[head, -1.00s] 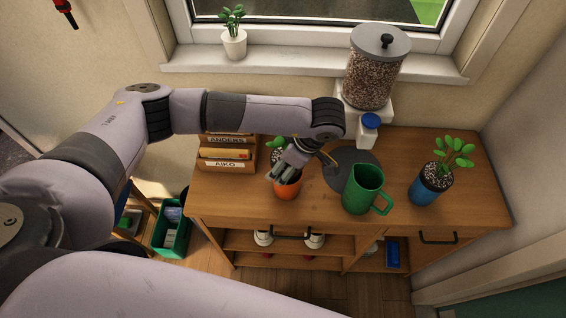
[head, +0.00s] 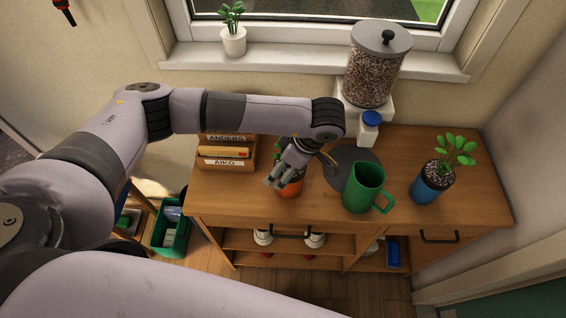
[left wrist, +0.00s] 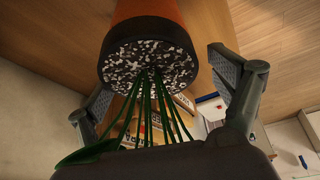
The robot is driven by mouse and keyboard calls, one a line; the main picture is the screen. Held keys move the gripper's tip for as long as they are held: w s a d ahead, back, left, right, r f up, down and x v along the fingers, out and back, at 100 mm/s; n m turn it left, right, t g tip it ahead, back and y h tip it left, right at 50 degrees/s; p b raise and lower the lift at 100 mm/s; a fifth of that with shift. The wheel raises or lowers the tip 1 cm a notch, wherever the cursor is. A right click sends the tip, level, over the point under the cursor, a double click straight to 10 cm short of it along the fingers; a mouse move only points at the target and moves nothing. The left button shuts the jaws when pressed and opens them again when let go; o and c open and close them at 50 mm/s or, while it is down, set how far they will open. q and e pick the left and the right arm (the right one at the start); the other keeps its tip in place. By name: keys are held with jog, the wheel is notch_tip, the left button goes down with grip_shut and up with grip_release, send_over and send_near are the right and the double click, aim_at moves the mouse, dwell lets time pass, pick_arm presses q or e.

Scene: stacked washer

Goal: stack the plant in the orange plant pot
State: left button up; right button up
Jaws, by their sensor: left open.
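The orange plant pot (head: 292,190) stands on the wooden cabinet top, with green leaves (head: 279,143) partly hidden behind my left gripper (head: 280,174). In the left wrist view the orange pot (left wrist: 145,10) appears upside down, with a dark rim, speckled soil (left wrist: 150,65) and several green stems (left wrist: 155,105). My left gripper (left wrist: 165,75) is open, with one finger on each side of the rim and visible gaps. A second leafy plant, in a blue pot (head: 427,189), stands upright at the right of the cabinet top. My right gripper is out of view.
A dispenser (head: 376,70) stands behind, and a labelled wooden organizer (head: 228,150) at left. A white-potted plant (head: 234,42) is on the windowsill. The far right cabinet top is clear.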

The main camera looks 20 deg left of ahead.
pick_arm(q)
jog(key=shift+w+r+p, duration=0.1)
jog(key=shift+r+p, duration=0.45)
jog(key=shift+p, duration=0.1)
jog(key=shift+d+r, duration=0.2)
jog(key=shift+r, duration=0.15)
jog(key=b+v, duration=0.3)
jog(key=v, duration=0.8)
jog(key=shift+r, duration=0.15)
